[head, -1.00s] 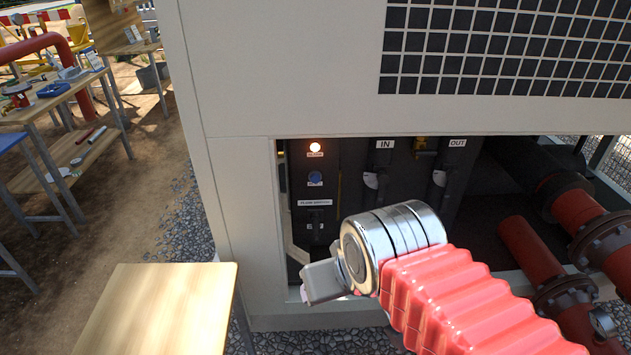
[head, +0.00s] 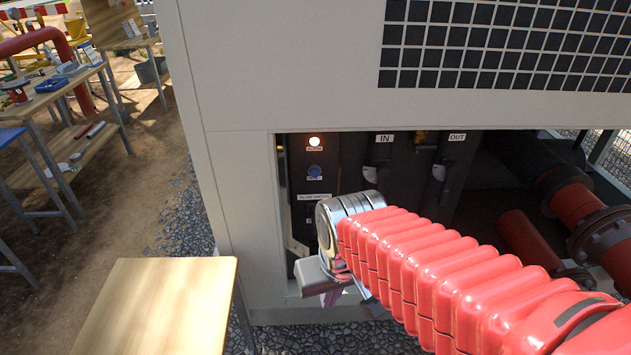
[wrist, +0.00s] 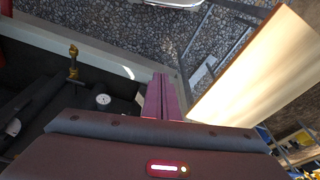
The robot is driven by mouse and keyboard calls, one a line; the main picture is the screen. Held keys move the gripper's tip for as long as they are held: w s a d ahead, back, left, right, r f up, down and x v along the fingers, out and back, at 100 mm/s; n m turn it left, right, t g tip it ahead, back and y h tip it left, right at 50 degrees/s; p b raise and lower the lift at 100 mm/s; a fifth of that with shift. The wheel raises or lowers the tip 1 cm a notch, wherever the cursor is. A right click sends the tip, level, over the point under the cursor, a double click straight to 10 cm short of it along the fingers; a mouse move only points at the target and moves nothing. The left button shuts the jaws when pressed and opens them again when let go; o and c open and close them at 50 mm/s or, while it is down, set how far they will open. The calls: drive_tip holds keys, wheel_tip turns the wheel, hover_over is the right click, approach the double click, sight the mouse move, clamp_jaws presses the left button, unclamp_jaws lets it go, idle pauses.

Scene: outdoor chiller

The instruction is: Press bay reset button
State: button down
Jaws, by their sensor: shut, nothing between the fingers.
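A round blue button (head: 315,171) sits on the dark panel inside the chiller's open bay, with a small label too blurred to read. A lit orange-white lamp (head: 314,142) is directly above it. My gripper (head: 331,299) is at the bay's lower left edge, below the button and apart from it. It is largely hidden behind my wrist in the head view. In the wrist view my gripper (wrist: 162,82) shows its two purple fingers together, with nothing between them. The blue button is not visible in the wrist view.
A labelled plate (head: 314,197) lies below the button. IN and OUT valves are to its right, with red pipes (head: 525,245) further right. A wooden table (head: 160,300) stands at front left. The bay's pale frame (head: 240,230) borders the opening.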

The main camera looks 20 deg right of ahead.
sight(315, 174)
drive_tip(key=w+d+f+m+t+h, duration=0.1)
drive_tip(key=w+d+f+m+t, duration=0.3)
drive_tip(key=w+f, duration=0.65)
drive_tip(key=w+f+m+t, duration=0.1)
drive_tip(key=w+f+m, duration=0.6)
drive_tip(key=w+f, duration=0.35)
drive_tip(key=w+d+r+m+t+h, duration=0.2)
drive_tip(key=w+r+m+t, duration=0.2)
drive_tip(key=r, duration=0.3)
drive_tip(key=w+d+r+m+t+h, duration=0.2)
drive_tip(key=w+r+m+t, duration=0.2)
drive_tip(key=r+m+t, duration=0.1)
drive_tip(key=shift+w+d+r+m+t, duration=0.4)
drive_tip(key=shift+r+m, duration=0.2)
drive_tip(key=shift+r, duration=0.35)
drive_tip(key=x, duration=1.4)
drive_tip(key=shift+f, duration=0.1)
